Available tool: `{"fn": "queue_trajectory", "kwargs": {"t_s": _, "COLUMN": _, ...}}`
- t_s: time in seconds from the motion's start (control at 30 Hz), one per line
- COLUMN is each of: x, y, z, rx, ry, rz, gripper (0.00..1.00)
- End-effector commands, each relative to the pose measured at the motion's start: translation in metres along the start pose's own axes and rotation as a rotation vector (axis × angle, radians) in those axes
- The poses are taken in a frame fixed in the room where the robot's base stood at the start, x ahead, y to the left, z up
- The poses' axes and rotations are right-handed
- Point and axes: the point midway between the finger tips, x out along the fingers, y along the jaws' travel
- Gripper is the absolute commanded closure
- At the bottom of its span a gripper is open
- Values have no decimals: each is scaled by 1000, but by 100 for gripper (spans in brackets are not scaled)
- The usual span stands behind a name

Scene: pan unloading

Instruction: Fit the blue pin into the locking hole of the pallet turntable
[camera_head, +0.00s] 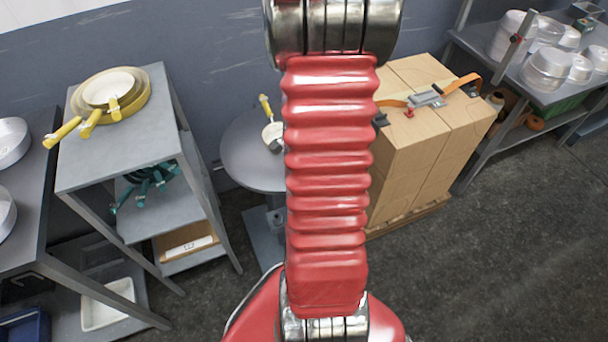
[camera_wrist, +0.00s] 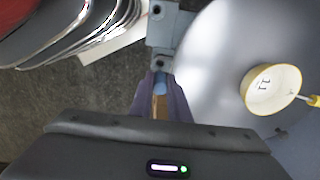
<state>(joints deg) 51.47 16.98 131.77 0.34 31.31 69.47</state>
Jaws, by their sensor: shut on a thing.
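The pallet turntable (camera_head: 238,160) is a round grey disc on a stand, left of my red arm; it also fills the right of the wrist view (camera_wrist: 215,85). A grey metal bracket (camera_wrist: 163,35) with round dark holes stands at its edge in the wrist view. My gripper (camera_wrist: 160,92) is shut on the blue pin (camera_wrist: 160,82), whose blue end shows between the purple-grey fingers, close to the bracket's near hole (camera_wrist: 160,65). I cannot tell whether the pin touches or enters the hole. In the head view my arm hides the gripper and pin.
A white pan with a yellow rim (camera_wrist: 272,90) sits on the turntable. A grey shelf (camera_head: 115,150) with yellow-handled pans stands left. Strapped cardboard boxes (camera_head: 425,140) stand right of the turntable, and a rack (camera_head: 540,90) with metal pots stands far right. The floor at lower right is clear.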

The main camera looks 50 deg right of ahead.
Motion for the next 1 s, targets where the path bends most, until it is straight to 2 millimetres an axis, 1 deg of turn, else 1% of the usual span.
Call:
{"fn": "queue_trajectory", "kwargs": {"t_s": 0.27, "x": 3, "y": -1, "z": 2, "rx": -6, "ry": 0, "rz": 1, "gripper": 100}}
{"fn": "queue_trajectory", "kwargs": {"t_s": 1.0, "x": 28, "y": -1, "z": 2, "rx": -8, "ry": 0, "rz": 1, "gripper": 100}}
